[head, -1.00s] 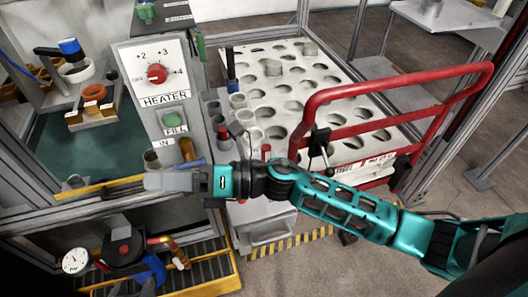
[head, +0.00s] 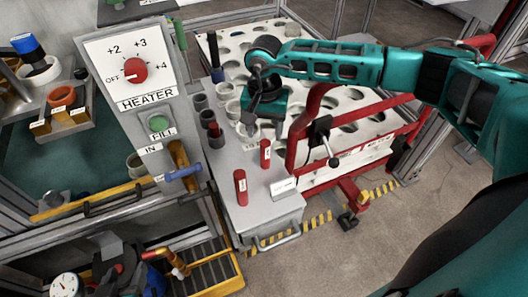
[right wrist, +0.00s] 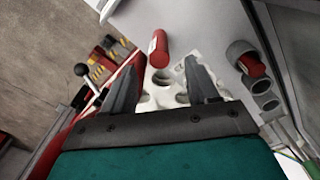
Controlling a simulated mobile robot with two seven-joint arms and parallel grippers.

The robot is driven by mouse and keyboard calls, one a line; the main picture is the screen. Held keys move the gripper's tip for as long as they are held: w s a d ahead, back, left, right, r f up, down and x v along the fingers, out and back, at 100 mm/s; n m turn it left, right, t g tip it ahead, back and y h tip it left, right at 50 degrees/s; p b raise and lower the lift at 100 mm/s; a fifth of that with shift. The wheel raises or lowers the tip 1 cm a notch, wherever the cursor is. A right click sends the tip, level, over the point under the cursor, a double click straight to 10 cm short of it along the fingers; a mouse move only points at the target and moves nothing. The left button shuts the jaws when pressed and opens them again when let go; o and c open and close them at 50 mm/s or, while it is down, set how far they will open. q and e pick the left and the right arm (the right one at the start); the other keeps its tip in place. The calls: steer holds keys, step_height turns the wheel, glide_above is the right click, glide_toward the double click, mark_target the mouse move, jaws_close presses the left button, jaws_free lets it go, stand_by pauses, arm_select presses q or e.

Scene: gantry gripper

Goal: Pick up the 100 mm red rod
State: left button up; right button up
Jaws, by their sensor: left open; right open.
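Three red rods show in the head view. One short red rod (head: 240,187) with a white label is on the front of the grey cabinet top. A second red rod (head: 265,152) is behind it, just below my right gripper (head: 262,131). A third red rod (head: 214,130) sits in a dark cup. The labels are too small to read. In the right wrist view, my right gripper (right wrist: 160,82) is open and empty, with one labelled red rod (right wrist: 159,48) just beyond its fingertips, not between them. The cupped rod (right wrist: 252,65) is to the right there. My left gripper is not in view.
A red tubular frame (head: 300,140) stands close to the right of the gripper, with a black lever (head: 333,160). The white perforated plate (head: 290,30) lies behind. The heater panel (head: 135,70) and a blue handle (head: 184,171) are to the left. A white card (head: 284,187) lies on the cabinet top.

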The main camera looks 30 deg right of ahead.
mark_target(265, 152)
step_height(265, 152, down, 9)
steer(key=shift+b, duration=0.4)
steer(key=shift+c, duration=0.3)
jaws_close()
